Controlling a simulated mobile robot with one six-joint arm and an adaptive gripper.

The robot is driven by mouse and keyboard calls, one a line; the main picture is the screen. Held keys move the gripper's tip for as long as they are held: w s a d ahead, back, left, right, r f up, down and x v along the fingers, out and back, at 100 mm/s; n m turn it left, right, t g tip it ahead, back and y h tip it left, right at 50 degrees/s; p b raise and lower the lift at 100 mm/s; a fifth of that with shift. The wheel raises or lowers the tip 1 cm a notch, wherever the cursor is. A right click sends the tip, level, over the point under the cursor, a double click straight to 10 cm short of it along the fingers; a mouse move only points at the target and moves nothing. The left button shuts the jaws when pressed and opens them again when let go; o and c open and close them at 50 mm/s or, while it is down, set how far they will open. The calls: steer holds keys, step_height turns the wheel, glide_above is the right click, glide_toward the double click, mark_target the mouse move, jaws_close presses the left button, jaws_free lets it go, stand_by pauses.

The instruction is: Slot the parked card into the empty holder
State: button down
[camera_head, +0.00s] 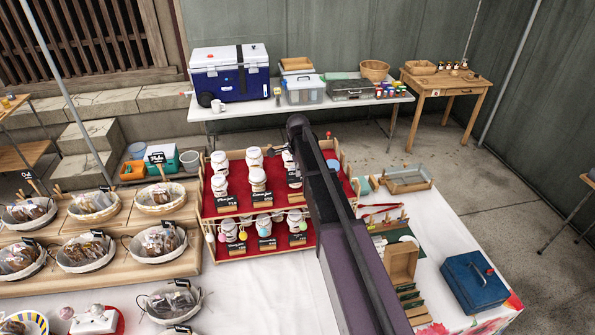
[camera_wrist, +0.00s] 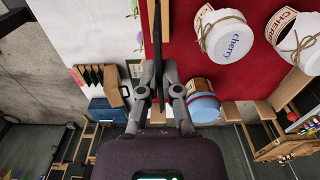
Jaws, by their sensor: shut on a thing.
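In the wrist view my gripper (camera_wrist: 158,88) is shut on a thin dark card (camera_wrist: 157,40), seen nearly edge-on, its face not readable. The card stands upright in the picture, over the edge of the red display cloth (camera_wrist: 180,45). Jars labelled cherry (camera_wrist: 222,38) stand to its right. In the head view the stepped red stand (camera_head: 240,182) holds jars and black price cards, such as the plum jam card (camera_head: 227,201). I cannot tell which holder is empty.
Wooden boxes (camera_head: 401,262), a grey tray (camera_head: 408,186) and a blue case (camera_head: 474,281) lie right of my arm on the white table. Baskets of baked goods (camera_head: 160,197) stand left of the stand. A blue cooler (camera_head: 230,75) is on the back table.

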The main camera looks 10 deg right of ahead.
steer(key=shift+s+f+b, duration=0.1)
steer(key=shift+f+b, duration=2.55)
steer(key=shift+f, duration=0.1)
steer(key=shift+f+b, duration=1.25)
stand_by(0.5)
steer(key=c, duration=0.7)
jaws_free()
steer(key=shift+r, duration=0.15)
step_height(320, 180, up, 8)
steer(key=p, duration=0.8)
stand_by(0.6)
